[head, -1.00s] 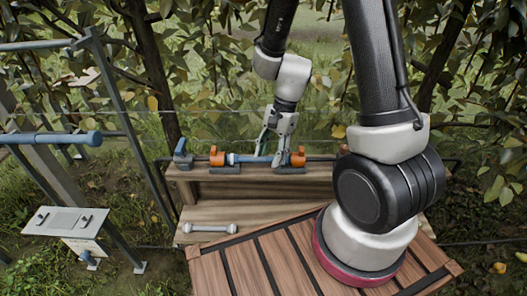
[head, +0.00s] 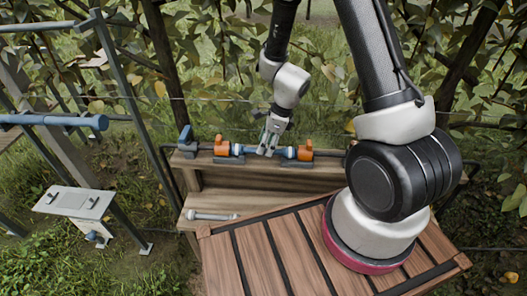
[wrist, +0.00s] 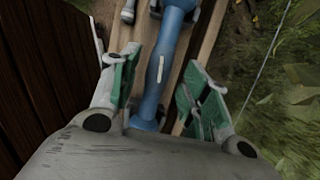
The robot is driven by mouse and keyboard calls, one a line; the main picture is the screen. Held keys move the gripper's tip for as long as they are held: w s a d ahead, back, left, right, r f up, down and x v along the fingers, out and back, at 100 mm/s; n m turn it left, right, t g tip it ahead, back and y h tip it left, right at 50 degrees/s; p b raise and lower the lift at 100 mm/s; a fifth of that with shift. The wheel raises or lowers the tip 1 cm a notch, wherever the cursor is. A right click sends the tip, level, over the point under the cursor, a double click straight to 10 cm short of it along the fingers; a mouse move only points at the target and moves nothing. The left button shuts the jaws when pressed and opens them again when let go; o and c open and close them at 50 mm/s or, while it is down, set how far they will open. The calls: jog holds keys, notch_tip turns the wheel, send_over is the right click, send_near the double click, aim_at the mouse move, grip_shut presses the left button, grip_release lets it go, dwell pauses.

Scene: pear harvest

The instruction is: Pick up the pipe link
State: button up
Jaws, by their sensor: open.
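A blue pipe link (head: 289,152) lies across the top shelf of a wooden stand, between two orange clamps. It also shows in the wrist view as a blue tube with a pale mark (wrist: 158,72), running lengthwise between my fingers. My gripper (head: 268,149) points down at the middle of the link. In the wrist view my gripper (wrist: 162,92) is open, with a green-padded finger on each side of the tube. My gripper hides part of the link in the head view.
The orange clamps (head: 222,146) and (head: 305,151) stand close on both sides of my gripper. A grey pipe piece (head: 212,215) lies on the lower shelf (head: 255,203). A metal frame with a blue pipe (head: 55,120) stands at the left. Foliage is close behind the stand.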

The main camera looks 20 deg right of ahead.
jog(key=shift+x, duration=1.2)
grip_shut()
jog(key=shift+r, duration=0.15)
